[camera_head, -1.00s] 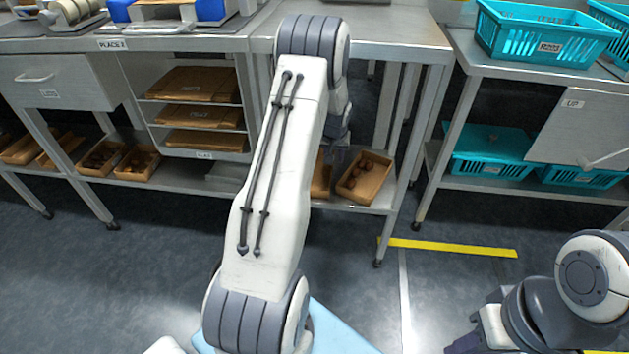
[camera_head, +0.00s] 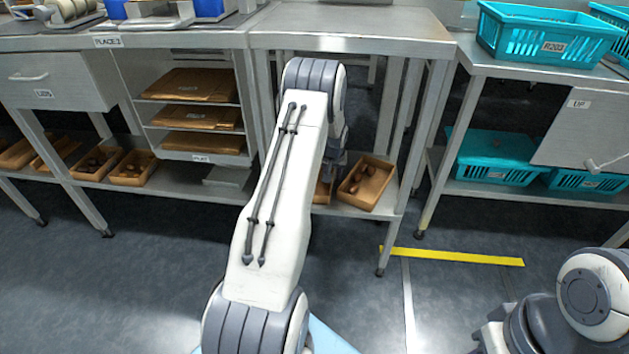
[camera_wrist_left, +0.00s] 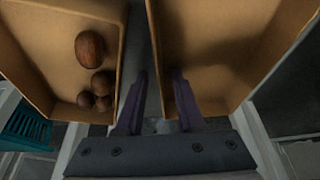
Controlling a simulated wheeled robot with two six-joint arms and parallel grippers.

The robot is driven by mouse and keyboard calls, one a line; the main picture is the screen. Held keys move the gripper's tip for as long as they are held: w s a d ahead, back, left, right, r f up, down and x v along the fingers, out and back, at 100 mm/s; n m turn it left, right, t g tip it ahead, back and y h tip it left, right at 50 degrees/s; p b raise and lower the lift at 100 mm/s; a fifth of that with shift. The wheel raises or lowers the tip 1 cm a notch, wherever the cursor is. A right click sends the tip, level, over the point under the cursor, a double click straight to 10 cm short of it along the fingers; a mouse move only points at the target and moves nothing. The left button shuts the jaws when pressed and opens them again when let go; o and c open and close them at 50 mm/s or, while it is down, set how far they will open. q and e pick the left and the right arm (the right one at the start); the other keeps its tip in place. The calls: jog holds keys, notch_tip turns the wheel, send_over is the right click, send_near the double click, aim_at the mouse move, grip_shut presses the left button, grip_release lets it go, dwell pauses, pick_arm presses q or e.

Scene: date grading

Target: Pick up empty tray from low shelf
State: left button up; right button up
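The empty tray (camera_wrist_left: 225,50) is light brown and fills the right of the left wrist view. In the head view only a strip of it (camera_head: 322,190) shows on the low shelf (camera_head: 350,211), beside my arm, which hides the rest. My left gripper (camera_wrist_left: 160,72) is open at the tray's near wall. One finger is in the gap between two trays, the other on the inner side of the empty tray's wall; I cannot tell whether they touch it.
A tray with several brown dates (camera_head: 386,178) stands close beside the empty one; it also shows in the left wrist view (camera_wrist_left: 123,55). Table legs (camera_head: 399,235) and the tabletop (camera_head: 350,38) frame the low shelf. Teal crates (camera_head: 497,172) are on the right. The floor in front is clear.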

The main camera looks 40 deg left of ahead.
pick_arm(q)
grip_shut()
dwell(1.2)
